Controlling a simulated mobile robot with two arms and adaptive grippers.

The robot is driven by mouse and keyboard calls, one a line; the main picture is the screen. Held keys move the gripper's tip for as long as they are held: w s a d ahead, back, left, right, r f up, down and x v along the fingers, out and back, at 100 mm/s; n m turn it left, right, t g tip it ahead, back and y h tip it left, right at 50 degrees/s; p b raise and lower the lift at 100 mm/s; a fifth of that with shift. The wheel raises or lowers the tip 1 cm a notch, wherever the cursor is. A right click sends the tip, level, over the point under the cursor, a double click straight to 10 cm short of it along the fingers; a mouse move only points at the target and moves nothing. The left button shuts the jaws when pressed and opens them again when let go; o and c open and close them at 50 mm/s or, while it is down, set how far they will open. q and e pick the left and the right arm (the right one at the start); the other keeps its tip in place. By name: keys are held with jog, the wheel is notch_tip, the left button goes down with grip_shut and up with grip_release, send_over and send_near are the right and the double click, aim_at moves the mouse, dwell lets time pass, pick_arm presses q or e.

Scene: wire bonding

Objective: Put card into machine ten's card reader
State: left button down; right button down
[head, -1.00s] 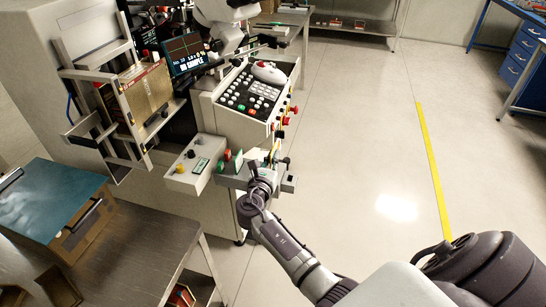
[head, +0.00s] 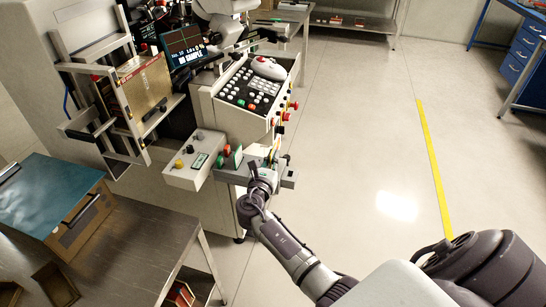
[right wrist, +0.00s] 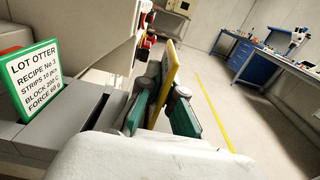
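My right gripper (head: 268,172) is at the grey ledge on the machine's front. In the right wrist view its teal-padded fingers (right wrist: 165,100) close in on both sides of a yellow-edged card (right wrist: 171,66), which stands nearly upright between their tips. The card also shows small in the head view (head: 274,151); its lower edge is hidden. A green-framed card (right wrist: 35,82) reading "LOT OTTER" stands upright on the ledge, left of my gripper. The machine's screen (head: 184,46) reads No. 10 and "NO SAMPLE". I cannot tell which part is the card reader. My left gripper is not in view.
A pale box (head: 180,178) with knobs and a small display juts out left of the ledge. The button console (head: 250,92) rises behind it. A metal table (head: 150,235) with a teal-topped box (head: 45,195) is at lower left. Open floor lies to the right.

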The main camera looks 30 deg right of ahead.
jog(key=shift+f+b, duration=1.25)
jog(key=shift+f, duration=0.5)
jog(key=c, duration=1.3)
grip_release()
jog(key=shift+o, duration=0.3)
jog(key=shift+a+f, duration=0.1)
jog(key=shift+s, duration=0.15)
jog(key=shift+s+a+f, duration=0.15)
jog(key=shift+s+a, duration=0.05)
jog(key=shift+a, duration=0.1)
jog(key=v, duration=1.1)
jog(key=shift+a+r, duration=0.2)
jog(key=shift+r, duration=0.15)
jog(key=shift+w, duration=0.1)
